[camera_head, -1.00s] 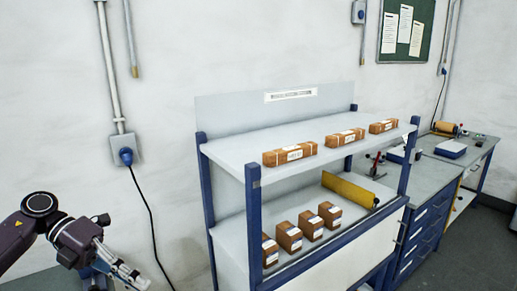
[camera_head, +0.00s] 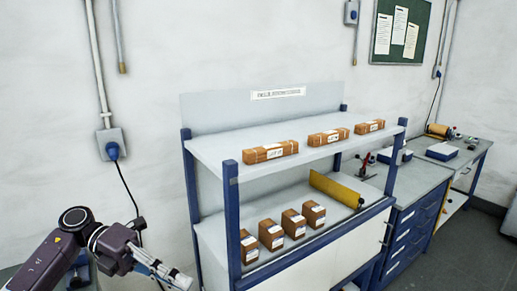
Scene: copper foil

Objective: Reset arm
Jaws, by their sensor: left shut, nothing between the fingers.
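My left gripper (camera_head: 178,279) is at the lower left, in front of the wall and just left of the shelf rack. Its fingers are closed together and hold nothing. It points right and down, toward the rack's near left post, apart from it as far as I can tell. My right gripper is not in view.
A workbench (camera_head: 412,183) stands to the right. A cable (camera_head: 128,187) hangs from a wall socket.

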